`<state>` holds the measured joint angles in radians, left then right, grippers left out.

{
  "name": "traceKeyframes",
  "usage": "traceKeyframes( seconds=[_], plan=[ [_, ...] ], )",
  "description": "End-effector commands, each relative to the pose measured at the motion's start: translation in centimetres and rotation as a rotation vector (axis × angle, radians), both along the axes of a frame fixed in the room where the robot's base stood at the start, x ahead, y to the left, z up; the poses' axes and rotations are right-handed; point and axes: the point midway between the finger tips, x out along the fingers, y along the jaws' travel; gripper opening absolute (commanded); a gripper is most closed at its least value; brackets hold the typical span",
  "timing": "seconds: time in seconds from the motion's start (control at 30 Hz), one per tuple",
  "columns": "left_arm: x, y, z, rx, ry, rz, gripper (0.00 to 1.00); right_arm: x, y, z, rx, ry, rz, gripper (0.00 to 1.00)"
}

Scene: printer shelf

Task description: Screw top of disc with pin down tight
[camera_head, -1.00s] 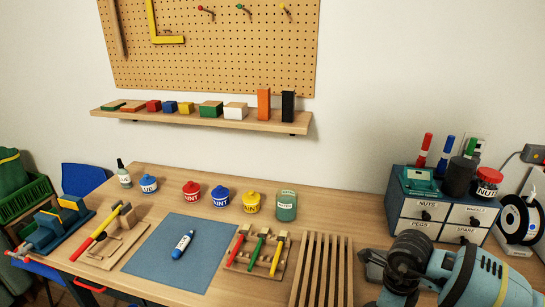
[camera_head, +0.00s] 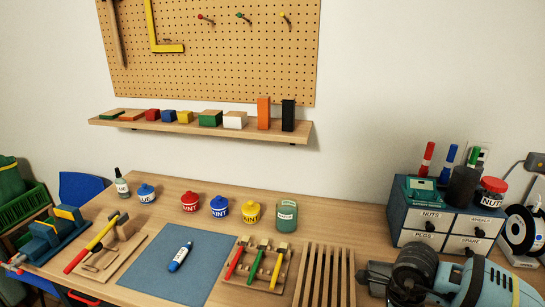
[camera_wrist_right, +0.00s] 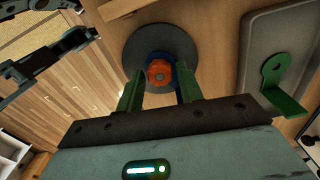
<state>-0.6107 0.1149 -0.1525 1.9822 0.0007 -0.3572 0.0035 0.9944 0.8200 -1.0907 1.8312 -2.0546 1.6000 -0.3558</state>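In the right wrist view a dark round disc (camera_wrist_right: 126,55) stands against a brown wooden surface. A small orange-red knob (camera_wrist_right: 158,74) sits over its middle. A blue part (camera_wrist_right: 181,84) shows just right of the knob, partly hidden by a finger. My right gripper (camera_wrist_right: 159,76) points at the disc. Its two green fingers stand on either side of the knob, with small gaps showing, so it looks open. A pin is not clearly seen. My right arm (camera_head: 475,284) fills the lower right of the head view, where its gripper and the disc are hidden. I cannot identify my left gripper in either view.
In the wrist view a green bracket (camera_wrist_right: 277,84) lies on a grey tray right of the disc, and dark jointed pieces (camera_wrist_right: 45,68) reach in at left. In the head view a drawer box (camera_head: 430,219) stands near my arm, and a blue mat (camera_head: 150,268) holds a marker.

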Motion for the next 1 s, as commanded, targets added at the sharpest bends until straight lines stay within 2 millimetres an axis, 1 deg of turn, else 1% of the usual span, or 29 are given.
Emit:
traceKeyframes(
  seconds=[0.03,0.7,0.9,1.0],
  plan=[
    [-0.5,0.0,-0.6,0.0,0.014,0.001,0.29,0.0,0.0,-0.3,-0.001,0.004,0.061,0.37],
    [-4.0,0.0,-4.9,-0.001,0.116,0.0,0.29,-0.1,0.0,-0.4,0.002,0.005,0.875,0.37],
    [-4.9,0.0,-6.1,0.0,0.142,0.001,0.29,0.0,0.0,-0.3,0.002,0.002,1.075,0.37],
    [-5.1,0.0,-6.3,0.0,0.147,0.0,0.29,0.0,0.0,-0.2,0.002,0.002,1.129,0.37]
  ],
)
